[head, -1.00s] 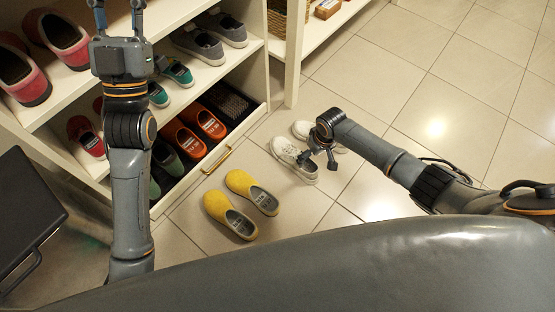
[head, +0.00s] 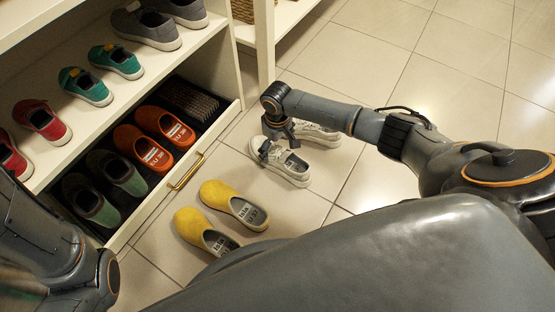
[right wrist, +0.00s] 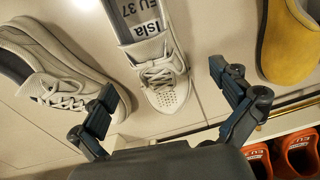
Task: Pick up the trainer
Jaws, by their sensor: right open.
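A pair of off-white lace-up trainers stands on the tiled floor. The nearer trainer (head: 290,170) lies under my right gripper (head: 277,146), its heel toward the lower right. In the right wrist view this trainer (right wrist: 158,62) has an insole label reading "Isla EU 37". Its toe points toward my right gripper (right wrist: 162,80), whose open fingers are spread on either side of the toe. My left gripper is out of view.
Yellow slip-on shoes (head: 232,205) stand on the floor in front. An open lower drawer with a brass handle (head: 185,172) holds orange shoes (head: 165,124) and green shoes (head: 118,170). Shelves above hold more shoes. Floor at the right is clear.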

